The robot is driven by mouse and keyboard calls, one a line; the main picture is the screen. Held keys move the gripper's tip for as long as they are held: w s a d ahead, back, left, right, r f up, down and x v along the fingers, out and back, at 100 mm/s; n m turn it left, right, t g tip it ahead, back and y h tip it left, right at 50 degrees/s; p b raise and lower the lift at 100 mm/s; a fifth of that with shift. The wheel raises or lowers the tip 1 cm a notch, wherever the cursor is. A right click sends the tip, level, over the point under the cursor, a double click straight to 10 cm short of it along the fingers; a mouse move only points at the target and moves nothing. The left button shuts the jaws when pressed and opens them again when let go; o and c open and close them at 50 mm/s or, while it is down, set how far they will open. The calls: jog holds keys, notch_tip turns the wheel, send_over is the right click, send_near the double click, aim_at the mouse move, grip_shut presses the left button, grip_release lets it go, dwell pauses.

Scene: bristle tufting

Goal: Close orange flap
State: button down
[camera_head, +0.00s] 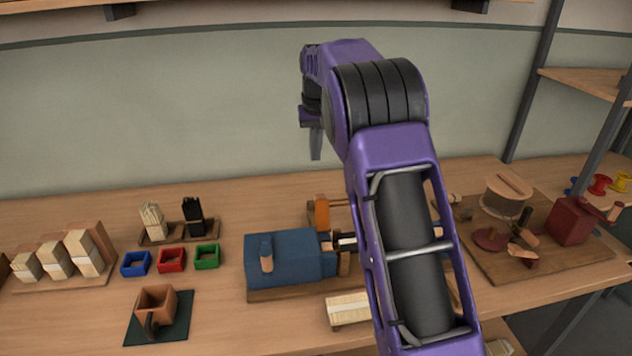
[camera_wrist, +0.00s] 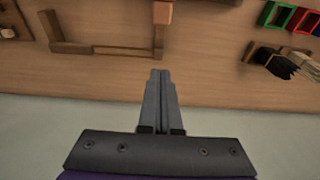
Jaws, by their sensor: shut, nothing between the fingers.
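The orange flap (camera_head: 322,213) stands upright on the far side of the blue machine (camera_head: 288,258), near the middle of the workbench. What seems to be the same flap (camera_wrist: 163,12) shows at the top edge of the wrist view, partly cut off. My gripper (camera_head: 316,156) hangs in the air above and behind the flap, pointing down. In the wrist view, its two fingers (camera_wrist: 160,76) are together with nothing between them. They are apart from the flap. My arm hides part of the machine's right side.
Blue, red and green trays (camera_head: 172,260) and bristle bundles (camera_head: 194,219) lie left of the machine. A wooden cup (camera_head: 157,305) stands on a dark mat at front left. A board (camera_head: 477,244) with a red box (camera_head: 569,221) is at right. The wall is close behind.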

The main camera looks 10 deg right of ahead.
aim_at(321, 212)
notch_tip(321, 212, down, 10)
jog(key=s+b, duration=0.1)
jog(key=s, duration=0.1)
jog(key=shift+s+r+b, duration=0.2)
jog(key=shift+s+b, duration=0.05)
jog(key=shift+b, duration=0.15)
dwell(0.7)
